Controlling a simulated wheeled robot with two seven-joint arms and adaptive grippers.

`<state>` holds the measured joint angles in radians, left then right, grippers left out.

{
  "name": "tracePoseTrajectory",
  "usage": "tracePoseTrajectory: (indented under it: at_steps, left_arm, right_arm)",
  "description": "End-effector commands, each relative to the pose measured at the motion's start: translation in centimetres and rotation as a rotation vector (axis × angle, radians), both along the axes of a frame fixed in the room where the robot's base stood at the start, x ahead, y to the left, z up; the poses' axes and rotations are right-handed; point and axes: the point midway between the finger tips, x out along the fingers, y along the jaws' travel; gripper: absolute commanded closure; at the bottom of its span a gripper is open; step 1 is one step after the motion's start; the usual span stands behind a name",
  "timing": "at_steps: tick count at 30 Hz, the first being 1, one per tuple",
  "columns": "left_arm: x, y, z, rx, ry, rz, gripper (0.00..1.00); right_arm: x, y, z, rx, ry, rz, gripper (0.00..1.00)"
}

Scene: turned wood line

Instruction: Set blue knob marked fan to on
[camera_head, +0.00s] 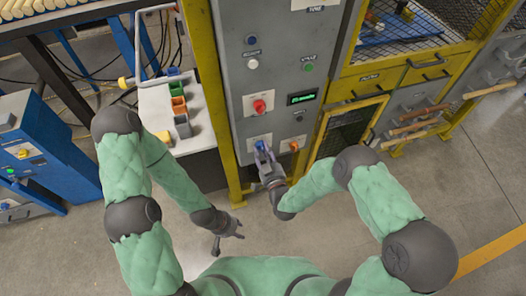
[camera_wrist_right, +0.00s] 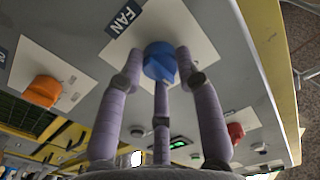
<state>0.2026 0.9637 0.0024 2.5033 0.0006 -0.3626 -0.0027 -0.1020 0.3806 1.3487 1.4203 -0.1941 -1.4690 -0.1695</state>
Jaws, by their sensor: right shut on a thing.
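The blue knob (camera_head: 259,144) sits low on the grey control panel, on a white plate. In the right wrist view the blue knob (camera_wrist_right: 159,60) stands below a dark label reading FAN (camera_wrist_right: 125,18). My right gripper (camera_head: 262,152) is at the knob. In the wrist view its purple fingers (camera_wrist_right: 160,75) close around the knob from several sides. Position marks on the plate are too small to read. My left gripper (camera_head: 232,236) hangs empty above the floor, its fingers spread apart.
An orange knob (camera_wrist_right: 43,91) is beside the blue one, also seen in the head view (camera_head: 294,146). A red knob (camera_head: 259,106) sits above. A green display (camera_head: 301,97) and yellow post (camera_head: 215,100) are nearby. A white table (camera_head: 157,105) with small bins stands left.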

Motion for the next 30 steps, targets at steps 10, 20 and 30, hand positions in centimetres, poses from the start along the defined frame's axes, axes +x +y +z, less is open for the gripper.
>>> tracePoseTrajectory:
  at_steps: [10,20,30]
  left_arm:
    - [0.00,-0.01,-0.43,0.000,0.000,0.000,0.60]
    - [0.00,0.00,-0.54,0.000,0.000,0.000,0.60]
    - [0.00,0.00,-0.56,0.000,0.000,0.000,0.60]
  right_arm:
    - [0.29,-0.03,0.48,0.298,0.083,0.001,0.98]
    - [0.41,-0.16,0.58,0.492,0.143,0.000,0.98]
    - [0.50,-0.26,0.66,0.568,0.165,-0.002,0.98]
